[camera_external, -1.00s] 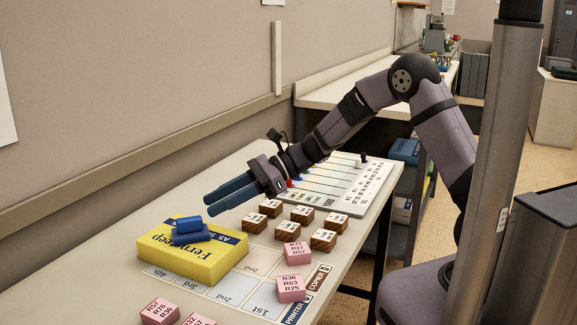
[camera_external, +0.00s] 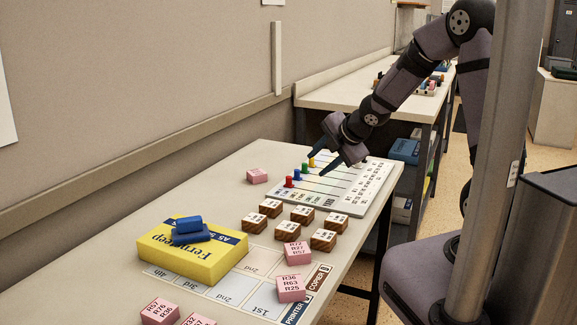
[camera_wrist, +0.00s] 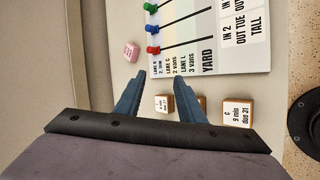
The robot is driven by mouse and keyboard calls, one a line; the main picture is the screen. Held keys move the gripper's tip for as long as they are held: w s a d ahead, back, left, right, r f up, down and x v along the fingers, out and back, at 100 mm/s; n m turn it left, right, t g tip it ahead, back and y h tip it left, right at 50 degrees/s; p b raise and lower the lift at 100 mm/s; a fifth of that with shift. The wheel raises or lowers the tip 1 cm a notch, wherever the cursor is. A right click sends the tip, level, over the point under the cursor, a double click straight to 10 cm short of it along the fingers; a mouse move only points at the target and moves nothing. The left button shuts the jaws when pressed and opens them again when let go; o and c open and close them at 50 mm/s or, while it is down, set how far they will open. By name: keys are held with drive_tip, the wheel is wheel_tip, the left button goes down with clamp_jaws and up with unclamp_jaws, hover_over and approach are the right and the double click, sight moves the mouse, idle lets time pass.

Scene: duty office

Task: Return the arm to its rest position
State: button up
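My gripper (camera_external: 326,160) is open and empty. In the external view it hangs in the air over the white lane board (camera_external: 374,176), near its colored pegs. In the wrist view its two blue fingers (camera_wrist: 152,88) are spread apart with nothing between the tips. They point toward the edge of the lane board (camera_wrist: 206,62). My arm reaches up and back from the gripper to the right side of the external view.
Several wooden blocks (camera_external: 302,214) and pink blocks (camera_external: 291,289) stand on the table. A lone pink block (camera_external: 257,176) lies left of the board. A yellow box (camera_external: 192,254) carries a blue object (camera_external: 188,225). A grey post (camera_external: 497,150) stands at right.

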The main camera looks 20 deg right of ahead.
drive_tip(key=s+d+m+g+h+p, duration=0.2)
drive_tip(key=s+d+m+g+h, duration=0.1)
drive_tip(key=s+d+m, duration=0.55)
drive_tip(key=s+d+f+m+g+p, duration=0.2)
drive_tip(key=s+m+g, duration=0.3)
drive_tip(key=s+m, duration=0.9)
drive_tip(key=s, duration=0.3)
drive_tip(key=shift+s+g+y, duration=0.3)
drive_tip(key=shift+s+g, duration=0.05)
drive_tip(key=shift+g, duration=0.05)
